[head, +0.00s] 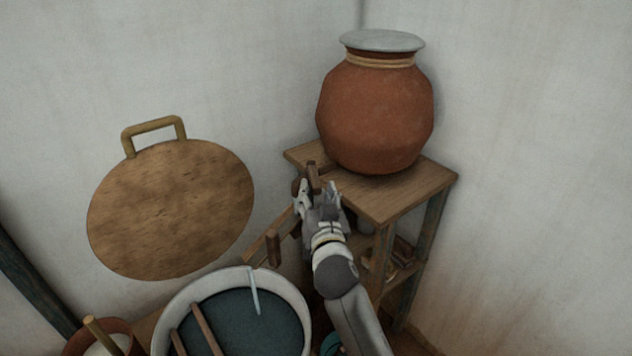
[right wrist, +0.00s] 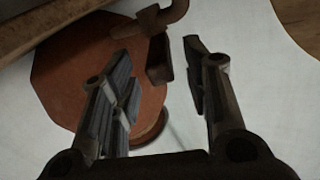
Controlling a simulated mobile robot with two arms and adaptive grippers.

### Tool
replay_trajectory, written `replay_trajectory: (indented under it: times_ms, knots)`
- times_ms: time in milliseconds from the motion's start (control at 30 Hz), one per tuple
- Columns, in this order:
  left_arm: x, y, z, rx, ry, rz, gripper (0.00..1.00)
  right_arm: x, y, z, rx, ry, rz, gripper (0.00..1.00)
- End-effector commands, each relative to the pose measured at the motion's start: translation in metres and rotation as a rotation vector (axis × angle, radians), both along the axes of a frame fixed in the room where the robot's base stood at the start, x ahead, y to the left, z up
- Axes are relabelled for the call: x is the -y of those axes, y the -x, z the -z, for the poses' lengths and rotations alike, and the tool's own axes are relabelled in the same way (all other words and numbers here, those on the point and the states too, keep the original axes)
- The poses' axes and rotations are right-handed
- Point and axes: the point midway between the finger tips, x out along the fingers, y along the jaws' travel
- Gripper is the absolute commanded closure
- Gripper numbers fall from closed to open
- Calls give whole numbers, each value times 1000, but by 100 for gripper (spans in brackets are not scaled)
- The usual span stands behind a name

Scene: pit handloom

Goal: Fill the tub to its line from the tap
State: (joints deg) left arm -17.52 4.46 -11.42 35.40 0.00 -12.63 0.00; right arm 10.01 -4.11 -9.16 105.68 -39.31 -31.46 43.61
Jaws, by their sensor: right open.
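A large round tub (head: 297,291) with a white rim stands at the bottom of the head view. It holds dark blue liquid; I cannot make out a fill line. A brown tap (head: 313,176) is at the front edge of the wooden stand, below the clay pot (head: 375,115). My right gripper (head: 318,186) is at the tap. In the right wrist view the open fingers (right wrist: 158,58) stand either side of the tap's dark brown lever (right wrist: 160,62), with a gap on the right. Contact on the left is unclear. My left gripper is out of view.
The pot has a grey lid (head: 382,40) and stands on a wooden stand (head: 405,198) in the corner. A round wooden board (head: 172,210) with a handle is against the left wall. Sticks (head: 205,328) cross the tub. A brown bucket (head: 117,329) is at lower left.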

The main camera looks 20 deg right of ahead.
Motion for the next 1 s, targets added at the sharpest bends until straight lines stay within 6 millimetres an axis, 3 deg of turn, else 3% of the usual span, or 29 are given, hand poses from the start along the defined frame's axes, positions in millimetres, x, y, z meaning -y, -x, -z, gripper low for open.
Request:
replay_trajectory:
  times_ms: [100,300,733,1000]
  knots:
    - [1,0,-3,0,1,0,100,4,-19,-1,-1,3,1,57]
    - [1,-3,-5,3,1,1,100,6,-39,0,-1,0,0,57]
    - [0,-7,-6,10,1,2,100,8,-45,1,-1,0,1,57]
    - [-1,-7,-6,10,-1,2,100,8,-45,1,-1,0,0,91]
